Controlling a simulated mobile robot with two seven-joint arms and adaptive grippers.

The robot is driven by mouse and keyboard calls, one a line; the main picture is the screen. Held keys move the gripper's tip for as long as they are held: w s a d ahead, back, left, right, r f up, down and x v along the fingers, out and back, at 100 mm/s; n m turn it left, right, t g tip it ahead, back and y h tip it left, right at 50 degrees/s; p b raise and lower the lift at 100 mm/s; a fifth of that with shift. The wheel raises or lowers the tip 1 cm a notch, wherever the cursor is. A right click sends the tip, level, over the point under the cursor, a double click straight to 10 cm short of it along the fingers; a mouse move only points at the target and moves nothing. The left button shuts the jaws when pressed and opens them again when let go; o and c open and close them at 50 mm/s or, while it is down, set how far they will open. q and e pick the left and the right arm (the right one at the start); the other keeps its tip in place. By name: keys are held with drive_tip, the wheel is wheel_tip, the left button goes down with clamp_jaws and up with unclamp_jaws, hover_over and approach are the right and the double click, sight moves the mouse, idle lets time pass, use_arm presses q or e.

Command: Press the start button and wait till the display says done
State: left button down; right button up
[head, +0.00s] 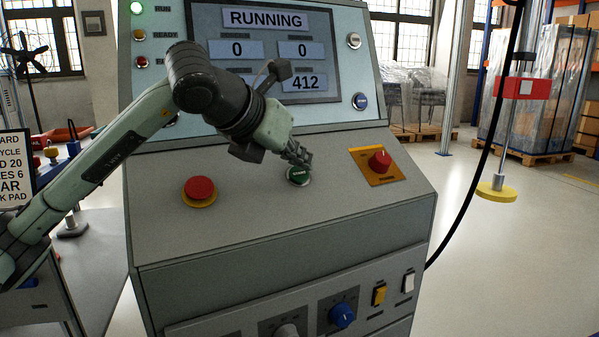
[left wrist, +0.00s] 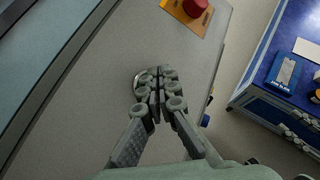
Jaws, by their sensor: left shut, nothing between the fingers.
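The start button (head: 299,175) is a green round button on the sloped panel of the console (head: 250,215). My left gripper (head: 303,158) is shut and empty, with its fingertips at the button's upper edge in the head view; I cannot tell whether they touch it. The display (head: 265,50) reads RUNNING, with 0, 0 and 412 below; one field is hidden behind my arm. My right gripper is not in view.
A red mushroom button (head: 199,188) sits left of the start button. A red knob on a yellow plate (head: 379,161) is to its right. Knobs and switches (head: 342,315) line the lower front. A black cable (head: 470,180) hangs at the right, beside open floor.

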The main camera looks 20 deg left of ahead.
use_arm(q)
drive_tip(key=shift+r, duration=0.1)
drive_tip(key=shift+s+d+r+p, duration=0.35)
drive_tip(key=shift+r+p, duration=0.1)
drive_tip(key=shift+r, duration=0.2)
drive_tip(key=shift+s+d+r+p, duration=0.3)
drive_tip(key=shift+r+p, duration=0.1)
drive_tip(key=shift+r, duration=0.3)
drive_tip(key=shift+s+d+r+p, duration=0.35)
drive_tip(key=shift+r+p, duration=0.1)
drive_tip(key=shift+r, duration=0.2)
